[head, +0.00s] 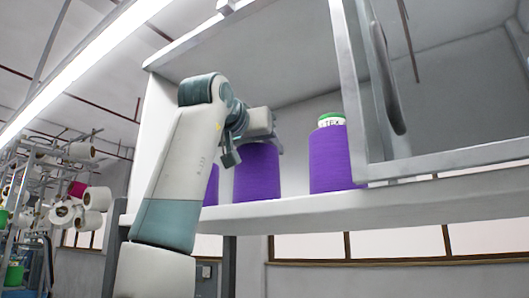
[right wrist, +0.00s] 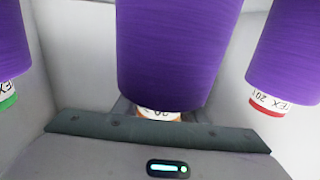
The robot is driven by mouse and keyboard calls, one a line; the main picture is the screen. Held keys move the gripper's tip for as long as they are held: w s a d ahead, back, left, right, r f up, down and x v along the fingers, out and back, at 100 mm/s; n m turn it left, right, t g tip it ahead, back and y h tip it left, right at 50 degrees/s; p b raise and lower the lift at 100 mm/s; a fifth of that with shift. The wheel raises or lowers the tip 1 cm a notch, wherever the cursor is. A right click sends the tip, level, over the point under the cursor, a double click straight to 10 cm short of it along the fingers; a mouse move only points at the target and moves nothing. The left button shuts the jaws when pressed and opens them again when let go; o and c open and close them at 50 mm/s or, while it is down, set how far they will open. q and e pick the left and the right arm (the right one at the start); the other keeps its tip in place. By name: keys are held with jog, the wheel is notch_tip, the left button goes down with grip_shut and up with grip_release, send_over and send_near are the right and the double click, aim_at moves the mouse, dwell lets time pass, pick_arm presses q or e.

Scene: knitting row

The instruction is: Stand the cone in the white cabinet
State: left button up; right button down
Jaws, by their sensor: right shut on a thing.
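The white cabinet (head: 154,135) is open at the front, with a glass-paned door at its right. My right gripper (head: 258,143) is inside it, shut on the top of a purple cone (head: 257,175). In the right wrist view the held cone (right wrist: 178,50) fills the middle, and its labelled top end sits at the gripper (right wrist: 158,116). The cone looks upright, with its base at about shelf level; I cannot tell if it touches the shelf (head: 300,212). My left gripper is not in view.
A purple cone with a green-rimmed top (head: 330,158) stands to the right of the held one. Another purple cone (head: 211,186) is partly hidden behind my arm at left; its red-rimmed top shows in the wrist view (right wrist: 270,104). The metal-framed door (head: 352,90) hangs at right.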

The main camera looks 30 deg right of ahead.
jog(key=shift+f, duration=0.4)
jog(key=c, duration=1.2)
grip_release()
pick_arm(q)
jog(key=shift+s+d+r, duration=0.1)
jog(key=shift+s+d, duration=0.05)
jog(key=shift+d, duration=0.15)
pick_arm(e)
jog(key=shift+o, duration=0.5)
